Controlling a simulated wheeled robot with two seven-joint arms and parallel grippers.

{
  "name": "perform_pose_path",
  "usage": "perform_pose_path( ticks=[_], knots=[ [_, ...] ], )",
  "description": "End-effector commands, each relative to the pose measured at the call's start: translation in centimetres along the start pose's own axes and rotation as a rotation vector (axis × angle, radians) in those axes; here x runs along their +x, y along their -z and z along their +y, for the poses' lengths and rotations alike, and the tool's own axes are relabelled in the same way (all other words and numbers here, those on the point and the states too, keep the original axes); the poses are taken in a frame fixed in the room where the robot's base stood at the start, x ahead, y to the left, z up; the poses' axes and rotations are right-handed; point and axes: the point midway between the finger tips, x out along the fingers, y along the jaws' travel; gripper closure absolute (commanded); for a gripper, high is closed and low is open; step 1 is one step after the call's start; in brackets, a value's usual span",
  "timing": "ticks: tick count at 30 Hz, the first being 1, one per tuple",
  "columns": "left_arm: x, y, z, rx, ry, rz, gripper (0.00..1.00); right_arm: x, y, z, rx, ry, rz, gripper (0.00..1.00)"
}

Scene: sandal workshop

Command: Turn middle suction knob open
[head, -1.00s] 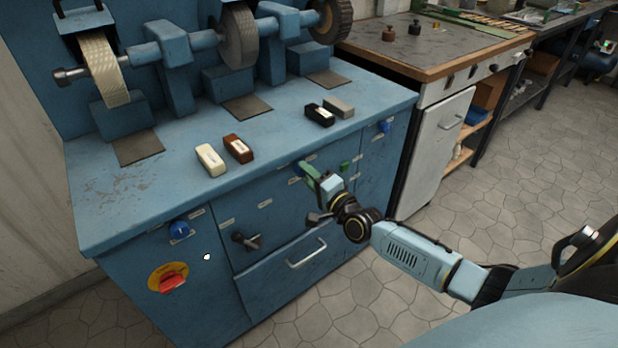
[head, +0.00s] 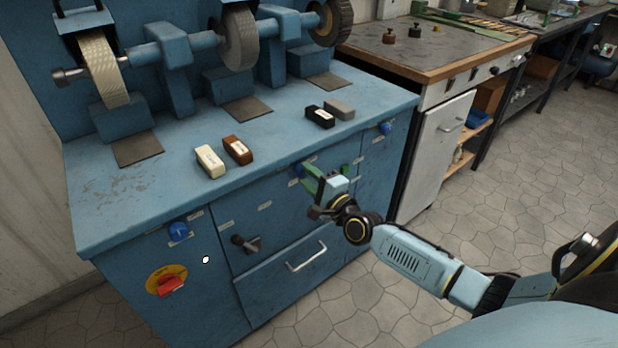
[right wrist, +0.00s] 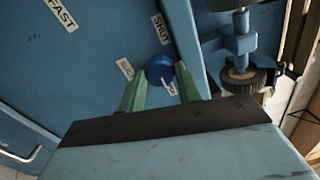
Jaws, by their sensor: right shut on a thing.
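The middle suction knob is a round blue knob (head: 297,171) on the upper front panel of the blue machine cabinet; it also shows in the right wrist view (right wrist: 160,68). My right gripper (head: 313,177) reaches it from the front. In the right wrist view its two green fingers (right wrist: 160,85) stand on either side of the knob, shut on it, and partly hide its rim. A label reading SHUT (right wrist: 160,28) lies above the knob, with a smaller label (right wrist: 125,68) to its left. My left gripper is out of view.
Other blue knobs sit left (head: 178,230) and right (head: 386,128). Below are a black handle (head: 245,242), a red switch (head: 171,287) and a drawer pull (head: 306,256). Small blocks (head: 210,161) and wheels (head: 240,38) are on top. The floor at right is clear.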

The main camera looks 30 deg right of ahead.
Motion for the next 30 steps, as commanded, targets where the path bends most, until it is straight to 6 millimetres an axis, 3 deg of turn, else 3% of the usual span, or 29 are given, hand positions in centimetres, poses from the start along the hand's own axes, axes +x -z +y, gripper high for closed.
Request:
perform_pose_path(
  ticks=[4,5,9,20,26,30],
  knots=[
    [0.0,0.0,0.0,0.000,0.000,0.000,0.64,0.0,0.0,0.1,0.003,-0.001,0.000,0.89],
    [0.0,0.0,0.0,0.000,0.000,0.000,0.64,0.0,0.0,0.1,0.003,-0.001,0.000,0.63],
    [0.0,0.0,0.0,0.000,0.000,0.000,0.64,0.0,0.0,0.1,0.002,-0.001,0.000,0.45],
    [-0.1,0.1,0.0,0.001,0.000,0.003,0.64,-0.4,0.0,0.1,0.000,-0.002,0.000,0.45],
    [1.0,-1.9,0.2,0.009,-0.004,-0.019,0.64,-3.1,0.0,0.0,0.000,-0.004,0.000,0.45],
    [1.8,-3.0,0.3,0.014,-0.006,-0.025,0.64,-6.0,0.0,0.0,-0.001,-0.005,-0.001,0.45]
  ],
)
